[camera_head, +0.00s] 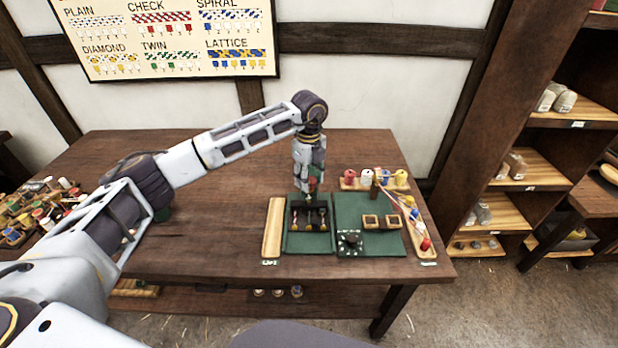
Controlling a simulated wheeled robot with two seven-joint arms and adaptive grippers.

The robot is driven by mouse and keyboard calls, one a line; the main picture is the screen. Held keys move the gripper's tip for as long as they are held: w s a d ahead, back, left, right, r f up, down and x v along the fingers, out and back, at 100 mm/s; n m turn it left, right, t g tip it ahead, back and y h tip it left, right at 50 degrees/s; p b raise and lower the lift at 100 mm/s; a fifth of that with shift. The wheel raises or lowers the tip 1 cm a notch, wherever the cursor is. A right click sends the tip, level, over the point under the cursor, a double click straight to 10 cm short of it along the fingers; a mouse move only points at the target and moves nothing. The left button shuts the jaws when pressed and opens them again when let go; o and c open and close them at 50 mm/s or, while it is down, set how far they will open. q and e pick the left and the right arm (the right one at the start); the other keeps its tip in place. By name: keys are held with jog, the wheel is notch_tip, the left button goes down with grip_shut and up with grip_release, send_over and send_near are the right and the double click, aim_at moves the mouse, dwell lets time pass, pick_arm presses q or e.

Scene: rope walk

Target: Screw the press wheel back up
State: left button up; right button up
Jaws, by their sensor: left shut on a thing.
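A small dark press (294,217) stands on the left green mat (297,242) on the wooden table. My left arm reaches in from the left and bends down over it. My left gripper (309,184) points straight down at the top of the press and is shut on the press wheel (313,183), a small red part between the fingers. The fingers hide most of the wheel, so how high it sits on its screw is hard to tell. My right gripper is not in view.
Coloured spools (367,177) stand behind. Wooden trays (272,228) flank the mats. Loose clutter (40,212) lies at far left. The table's middle left is clear.

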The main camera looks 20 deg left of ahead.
aim_at(309, 179)
pick_arm(q)
jog(key=shift+r, duration=0.1)
dwell(0.3)
jog(key=o, duration=1)
jog(key=shift+o, duration=0.2)
notch_tip(309, 179, up, 12)
dwell(0.5)
